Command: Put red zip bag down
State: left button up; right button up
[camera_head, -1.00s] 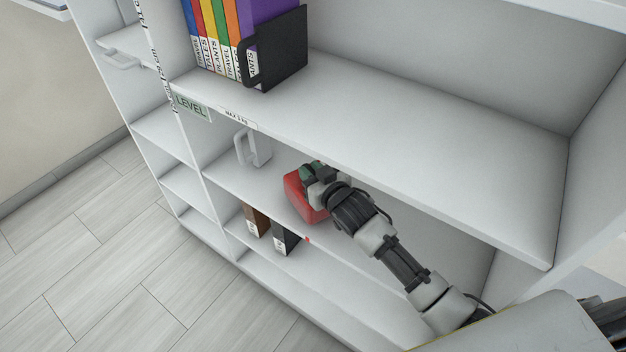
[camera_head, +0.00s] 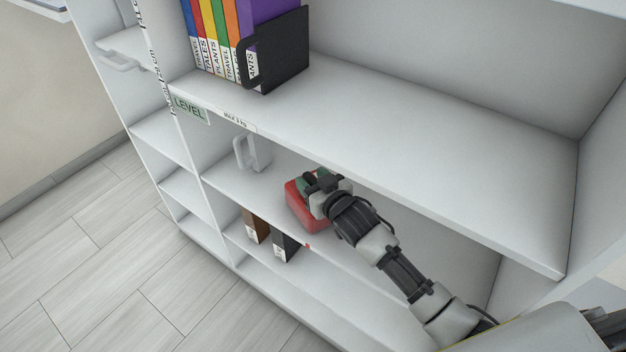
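The red zip bag (camera_head: 303,207) is at the middle shelf (camera_head: 222,180), below the large upper shelf board. My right gripper (camera_head: 318,184) is at the bag's top right side, and its arm comes in from the lower right. The gripper and wrist cover part of the bag. The fingers are too small and hidden to tell whether they are closed on it. I cannot tell whether the bag's underside rests on the shelf. My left gripper is not in view.
A light grey bookend (camera_head: 256,153) stands on the same shelf left of the bag. A brown binder (camera_head: 256,224) and a black binder (camera_head: 285,244) stand on the shelf below. The upper shelf (camera_head: 420,140) holds colourful books and a black bookend (camera_head: 280,55); its right part is bare.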

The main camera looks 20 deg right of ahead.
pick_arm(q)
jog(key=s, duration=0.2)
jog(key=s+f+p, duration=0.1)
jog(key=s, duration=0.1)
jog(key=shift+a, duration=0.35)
pick_arm(e)
jog(key=v, duration=1.2)
